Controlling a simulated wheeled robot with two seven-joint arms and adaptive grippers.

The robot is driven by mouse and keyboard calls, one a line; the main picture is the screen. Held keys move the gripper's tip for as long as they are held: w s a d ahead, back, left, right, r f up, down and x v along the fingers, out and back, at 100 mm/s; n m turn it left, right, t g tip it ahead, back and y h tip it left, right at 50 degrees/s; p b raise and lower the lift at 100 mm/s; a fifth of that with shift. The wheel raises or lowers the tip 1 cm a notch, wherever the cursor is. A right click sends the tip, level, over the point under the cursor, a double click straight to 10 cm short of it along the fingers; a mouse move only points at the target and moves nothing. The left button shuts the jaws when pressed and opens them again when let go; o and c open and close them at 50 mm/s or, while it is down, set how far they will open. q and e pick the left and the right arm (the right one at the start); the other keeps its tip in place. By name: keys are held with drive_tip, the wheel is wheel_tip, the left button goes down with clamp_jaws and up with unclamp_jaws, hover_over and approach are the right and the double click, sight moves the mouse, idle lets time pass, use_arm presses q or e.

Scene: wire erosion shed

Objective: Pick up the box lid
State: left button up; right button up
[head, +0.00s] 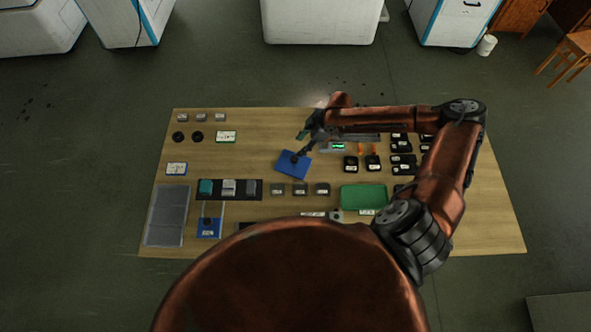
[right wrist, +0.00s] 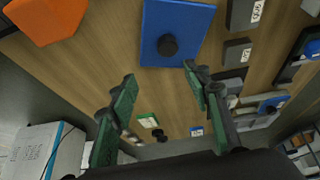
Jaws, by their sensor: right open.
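The box lid (head: 289,168) is a flat blue square plate with a black round knob at its middle. It lies slightly turned on the wooden table, left of the table's centre. It also shows at the top of the right wrist view (right wrist: 180,13). My right gripper (head: 303,146) is open and empty, with its fingers close above and beside the lid's far edge. In the right wrist view its two green-padded fingers (right wrist: 158,74) are spread apart, with the knob beyond the gap. My left gripper is not in view.
The wooden table (head: 245,165) holds several small labelled blocks (head: 300,189) just nearer than the lid, a green tray (head: 363,196), a black strip with blocks (head: 230,188) and a grey panel (head: 167,215). Black parts and orange-handled items lie right. Bare table lies left of the lid.

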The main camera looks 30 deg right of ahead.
sight(295, 158)
drive_tip(key=shift+s+a+f+n+g+b, duration=0.25)
drive_tip(key=shift+s+f+n+g+b, duration=0.2)
drive_tip(key=shift+s+f, duration=0.35)
drive_tip(key=x, duration=0.7)
drive_tip(key=shift+w+d+f, duration=0.1)
drive_tip(key=shift+w+d, duration=0.1)
drive_tip(key=shift+w, duration=0.1)
drive_tip(key=shift+c, duration=0.5)
clamp_jaws()
